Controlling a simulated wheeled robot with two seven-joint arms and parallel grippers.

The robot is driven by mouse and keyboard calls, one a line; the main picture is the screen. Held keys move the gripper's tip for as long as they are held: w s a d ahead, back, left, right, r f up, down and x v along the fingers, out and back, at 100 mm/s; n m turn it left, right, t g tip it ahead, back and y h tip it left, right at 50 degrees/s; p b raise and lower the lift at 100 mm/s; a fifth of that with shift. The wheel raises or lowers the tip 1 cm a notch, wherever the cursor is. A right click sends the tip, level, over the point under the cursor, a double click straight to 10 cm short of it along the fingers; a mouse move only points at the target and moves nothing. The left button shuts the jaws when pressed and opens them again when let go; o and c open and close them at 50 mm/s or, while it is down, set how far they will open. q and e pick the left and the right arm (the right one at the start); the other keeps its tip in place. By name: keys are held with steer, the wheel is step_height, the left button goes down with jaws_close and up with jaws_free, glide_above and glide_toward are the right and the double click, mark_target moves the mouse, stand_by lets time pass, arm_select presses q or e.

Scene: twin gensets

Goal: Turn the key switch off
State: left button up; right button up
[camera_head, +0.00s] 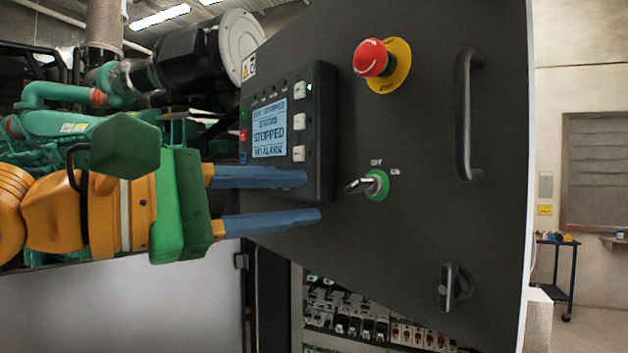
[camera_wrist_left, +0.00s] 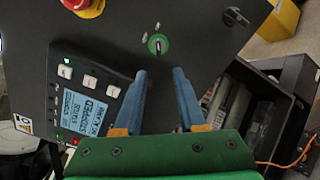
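The key switch (camera_head: 375,185) sits on the dark control panel (camera_head: 425,130). It has a green ring and a key with a dark grip that points left in the head view, with an OFF label above it. It also shows in the left wrist view (camera_wrist_left: 158,44), just ahead of the fingertips. My left gripper (camera_head: 312,197) comes in from the left with its two blue fingers apart and nothing between them. The fingertips are short of the key, to its left. In the left wrist view the gripper (camera_wrist_left: 158,72) faces the switch. My right gripper is not in view.
A display module (camera_head: 270,127) reading STOPPED is left of the switch, close to the upper finger. A red emergency stop button (camera_head: 372,58) is above. A black handle (camera_head: 466,115) and a black latch (camera_head: 455,287) are to the right.

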mark_target(350, 187)
arm_select(q)
steer(key=shift+m, duration=0.3)
steer(key=w+d+p, duration=0.1)
steer(key=d, duration=0.1)
steer(key=w+d+r+p, duration=0.1)
steer(key=d, duration=0.1)
steer(key=d+p, duration=0.1)
steer(key=d, duration=0.1)
steer(key=shift+w+d+r+p, duration=0.15)
steer(key=shift+w+d+p, duration=0.15)
steer(key=shift+w+d, duration=0.1)
steer(key=shift+w+a, duration=0.15)
steer(key=shift+w, duration=0.15)
steer(key=shift+w+a+f, duration=0.15)
steer(key=shift+a+f, duration=0.1)
steer(key=shift+a, duration=0.15)
steer(key=shift+c, duration=0.4)
jaws_close()
